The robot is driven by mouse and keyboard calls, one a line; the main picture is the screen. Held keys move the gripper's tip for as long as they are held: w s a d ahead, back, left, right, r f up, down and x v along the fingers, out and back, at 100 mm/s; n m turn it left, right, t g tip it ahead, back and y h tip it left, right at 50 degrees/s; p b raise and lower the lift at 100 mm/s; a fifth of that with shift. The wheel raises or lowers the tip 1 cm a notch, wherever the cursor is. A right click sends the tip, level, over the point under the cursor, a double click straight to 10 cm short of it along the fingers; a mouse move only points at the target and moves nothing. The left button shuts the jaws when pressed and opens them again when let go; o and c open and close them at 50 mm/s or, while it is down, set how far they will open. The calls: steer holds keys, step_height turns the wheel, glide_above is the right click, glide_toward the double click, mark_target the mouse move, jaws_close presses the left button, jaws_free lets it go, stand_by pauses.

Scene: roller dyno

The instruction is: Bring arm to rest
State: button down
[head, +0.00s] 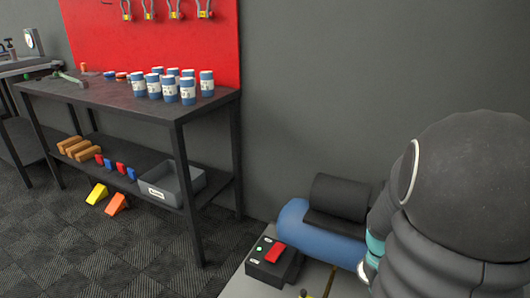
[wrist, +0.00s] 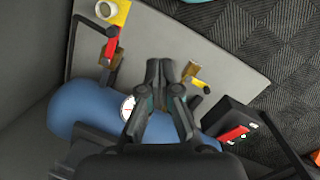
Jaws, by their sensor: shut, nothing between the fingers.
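My gripper (wrist: 160,66) shows in the middle of the wrist view. Its dark fingers are together and hold nothing. It is over a pale grey plate (wrist: 205,52), beside a blue cylinder (wrist: 75,108); its height above them is hard to judge. In the head view my dark grey arm fills the right side and hides part of the blue cylinder (head: 298,228). My fingers are hidden there.
A black control box (head: 272,262) with a red switch sits left of the cylinder. A round white gauge (wrist: 128,106) lies close by my fingers. A dark workbench (head: 120,98) with several blue-and-white cans stands at the left. Checkered floor lies open before it.

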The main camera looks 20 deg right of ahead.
steer(key=a+r+n+t, duration=0.2)
steer(key=a+r+t, duration=0.5)
steer(key=a+r, duration=1.2)
steer(key=a, duration=0.3)
steer(key=shift+r+n+t+y, duration=0.15)
steer(key=shift+n+t+y, duration=0.15)
steer(key=shift+s, duration=0.1)
